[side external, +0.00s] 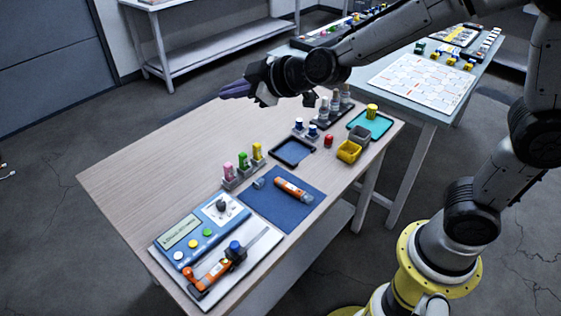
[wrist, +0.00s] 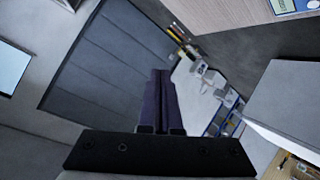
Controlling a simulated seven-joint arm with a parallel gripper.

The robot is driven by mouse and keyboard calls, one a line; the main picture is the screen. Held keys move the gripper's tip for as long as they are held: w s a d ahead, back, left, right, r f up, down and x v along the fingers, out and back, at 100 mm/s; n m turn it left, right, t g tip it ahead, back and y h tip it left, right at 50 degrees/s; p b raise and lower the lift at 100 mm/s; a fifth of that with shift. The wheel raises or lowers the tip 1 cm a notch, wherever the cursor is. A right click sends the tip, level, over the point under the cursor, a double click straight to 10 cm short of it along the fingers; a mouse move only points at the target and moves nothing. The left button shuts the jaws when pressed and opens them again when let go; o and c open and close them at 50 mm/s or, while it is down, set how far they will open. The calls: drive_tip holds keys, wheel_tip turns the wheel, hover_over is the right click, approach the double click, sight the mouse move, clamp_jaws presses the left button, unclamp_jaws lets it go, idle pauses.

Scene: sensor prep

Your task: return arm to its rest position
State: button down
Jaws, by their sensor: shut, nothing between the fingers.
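My gripper (side external: 236,90) is raised above the far left part of the wooden table (side external: 150,150) in the side external view. Its dark purple fingers point left, away from the objects. In the wrist view the two fingers of my gripper (wrist: 161,95) lie side by side, shut with nothing between them. My arm reaches in from the right, bent and above the table.
On the table are a blue mat (side external: 270,212) with an orange-banded tube (side external: 293,190), a control panel (side external: 200,230), colored vials in a rack (side external: 243,172), a yellow bin (side external: 349,151) and a teal tray (side external: 378,126). The table's left part is bare. A second table (side external: 430,85) stands behind.

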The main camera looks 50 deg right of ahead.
drive_tip(key=s+d+r+m, duration=0.1)
drive_tip(key=s+d+r, duration=0.15)
drive_tip(key=s, duration=0.25)
drive_tip(key=s+d+r+m+g, duration=0.1)
drive_tip(key=s+d+r, duration=0.15)
drive_tip(key=s, duration=0.25)
drive_tip(key=s+d+r+m, duration=0.1)
drive_tip(key=s+d, duration=0.2)
drive_tip(key=s, duration=0.2)
drive_tip(key=s+d+f+m+g+h, duration=0.1)
drive_tip(key=s+f+m+g, duration=0.1)
drive_tip(key=s, duration=0.5)
drive_tip(key=s+d+f+m+g+h, duration=0.1)
drive_tip(key=s+d+f+m+g, duration=0.1)
drive_tip(key=s+f, duration=0.4)
drive_tip(key=shift+s+f+m+g, duration=0.25)
drive_tip(key=shift+s+m+g, duration=0.25)
drive_tip(key=shift+s+g, duration=0.55)
drive_tip(key=shift+s, duration=0.1)
